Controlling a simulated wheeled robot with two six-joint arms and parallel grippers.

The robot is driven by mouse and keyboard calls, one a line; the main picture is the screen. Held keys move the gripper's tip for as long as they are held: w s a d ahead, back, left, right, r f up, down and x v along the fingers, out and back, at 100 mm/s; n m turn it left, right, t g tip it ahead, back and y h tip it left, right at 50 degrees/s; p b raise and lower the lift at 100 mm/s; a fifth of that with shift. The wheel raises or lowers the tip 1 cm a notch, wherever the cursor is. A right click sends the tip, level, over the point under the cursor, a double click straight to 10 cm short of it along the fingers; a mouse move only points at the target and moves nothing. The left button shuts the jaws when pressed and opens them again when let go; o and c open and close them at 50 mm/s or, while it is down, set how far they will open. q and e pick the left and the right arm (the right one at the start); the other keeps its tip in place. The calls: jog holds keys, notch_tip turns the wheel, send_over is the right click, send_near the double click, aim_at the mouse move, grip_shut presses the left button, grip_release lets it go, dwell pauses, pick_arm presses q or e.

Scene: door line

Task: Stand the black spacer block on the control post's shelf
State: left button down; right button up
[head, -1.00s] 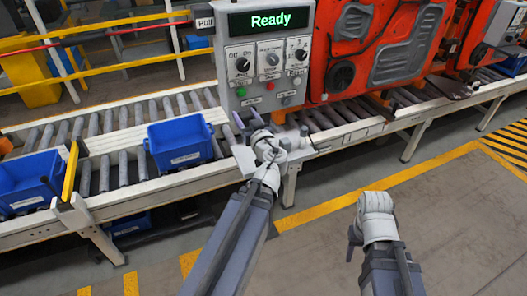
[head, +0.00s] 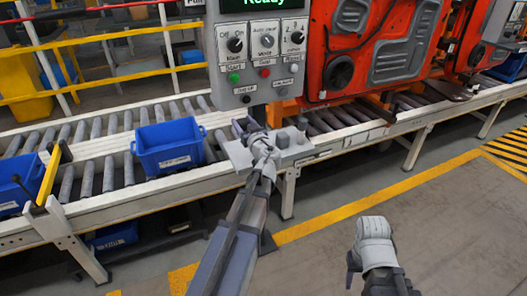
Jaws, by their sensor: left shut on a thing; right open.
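The control post (head: 262,62) stands behind the conveyor edge, with a lit "Ready" display, knobs and buttons. Its grey shelf (head: 236,156) juts out below the panel and carries small grey fittings (head: 302,123). My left gripper (head: 243,128) is over the shelf, close under the panel. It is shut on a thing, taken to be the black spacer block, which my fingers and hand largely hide. Whether the block touches the shelf cannot be told. My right gripper (head: 351,270) is open and empty, low over the floor at the right.
A roller conveyor (head: 108,170) runs behind the shelf, with blue bins (head: 170,146) at the left and a yellow bar (head: 48,175). An orange door (head: 385,50) hangs right of the post. The floor (head: 440,225) in front is clear.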

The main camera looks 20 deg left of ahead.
pick_arm(q)
jog(key=shift+f+b, duration=4.95)
jog(key=shift+f, duration=0.1)
jog(key=shift+r, duration=0.15)
jog(key=shift+c, duration=1.1)
grip_release()
jog(key=shift+r, duration=0.15)
jog(key=v, duration=1.2)
jog(key=shift+s, duration=0.1)
